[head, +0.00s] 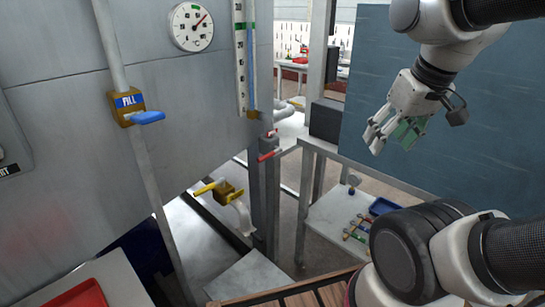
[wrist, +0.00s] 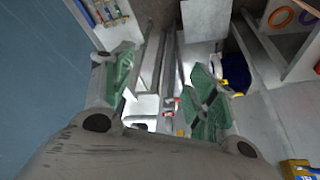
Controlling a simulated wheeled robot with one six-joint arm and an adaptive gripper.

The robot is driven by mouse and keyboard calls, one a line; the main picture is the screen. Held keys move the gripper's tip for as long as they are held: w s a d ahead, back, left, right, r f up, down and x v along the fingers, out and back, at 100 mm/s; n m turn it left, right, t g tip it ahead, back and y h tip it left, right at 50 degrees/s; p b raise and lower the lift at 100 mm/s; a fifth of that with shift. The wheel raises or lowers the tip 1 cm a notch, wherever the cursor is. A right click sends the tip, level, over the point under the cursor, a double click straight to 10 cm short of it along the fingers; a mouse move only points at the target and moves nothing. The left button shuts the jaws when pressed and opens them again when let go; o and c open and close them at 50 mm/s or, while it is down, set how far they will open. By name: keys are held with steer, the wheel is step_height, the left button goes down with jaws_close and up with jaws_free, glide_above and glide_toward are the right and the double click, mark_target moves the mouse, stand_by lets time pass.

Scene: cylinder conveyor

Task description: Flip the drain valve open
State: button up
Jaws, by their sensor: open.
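A brass valve body (head: 228,192) with a yellow lever (head: 205,188) sits low below the tank, with a pale curved spout (head: 243,215) hanging from it. No drain label is legible on it. The lever points left, roughly level. My gripper (head: 391,136) is open and empty, high at the right in front of the blue panel, well away from the valve. In the wrist view my gripper (wrist: 160,80) has its green-padded fingers spread apart with nothing between them. A yellow part shows beside the right finger there, partly hidden; I cannot tell whether it is this lever.
A FILL valve (head: 125,105) with a blue lever is on the left pipe. A red-handled valve (head: 268,150) is on the post below the level gauge (head: 245,60). A dial (head: 192,27) is on the tank. A bench (head: 325,215) with tools and a blue tray (head: 384,207) stands below my gripper.

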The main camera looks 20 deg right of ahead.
steer(key=shift+w, duration=0.15)
steer(key=shift+a, duration=0.15)
steer(key=c, duration=0.5)
steer(key=shift+w+a+f, duration=0.15)
steer(key=shift+a+f, duration=0.05)
steer(key=shift+f, duration=0.2)
steer(key=c, duration=0.4)
steer(key=shift+w+a+f+n+g, duration=0.45)
steer(key=shift+w+f+g, duration=0.25)
steer(key=shift+w, duration=0.2)
jaws_close()
steer(key=w+a+n, duration=0.1)
steer(key=w+a, duration=0.4)
steer(key=w, duration=0.5)
steer(key=w+a+f+n, duration=0.1)
steer(key=w+a, duration=0.4)
steer(key=w, duration=0.5)
steer(key=w+a+f+n+y, duration=0.1)
steer(key=w+a+n, duration=0.2)
steer(key=w, duration=0.7)
steer(key=shift+a+g, duration=0.4)
steer(key=shift+a, duration=0.55)
steer(key=shift+f, duration=0.1)
